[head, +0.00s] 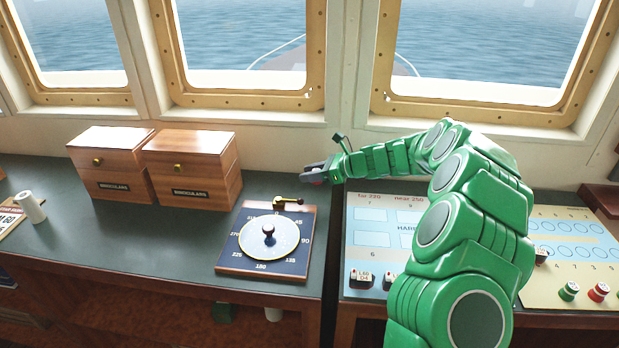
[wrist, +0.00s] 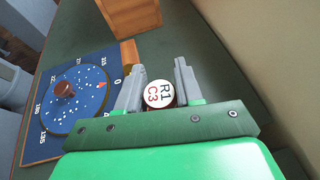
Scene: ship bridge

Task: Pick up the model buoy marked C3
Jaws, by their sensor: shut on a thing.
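The model buoy marked C3 (wrist: 159,95) shows in the wrist view as a white round top with "R1" in black and "C3" in red, with a dark red rim. It sits between the two grey fingers of my gripper (wrist: 158,88), which is shut on it. In the head view my gripper (head: 314,172) is over the back of the dark counter, near the window wall, right of the wooden boxes. Only a small red part of the buoy (head: 318,183) shows there under the fingers. I cannot tell whether it touches the counter.
A compass-dial board (head: 228,267) with a brass lever lies just in front of my gripper. Two wooden binocular boxes (head: 189,170) stand to its left. A chart board (head: 360,232) lies to the right, partly behind my arm. Red and green buoys (head: 598,291) stand at the far right.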

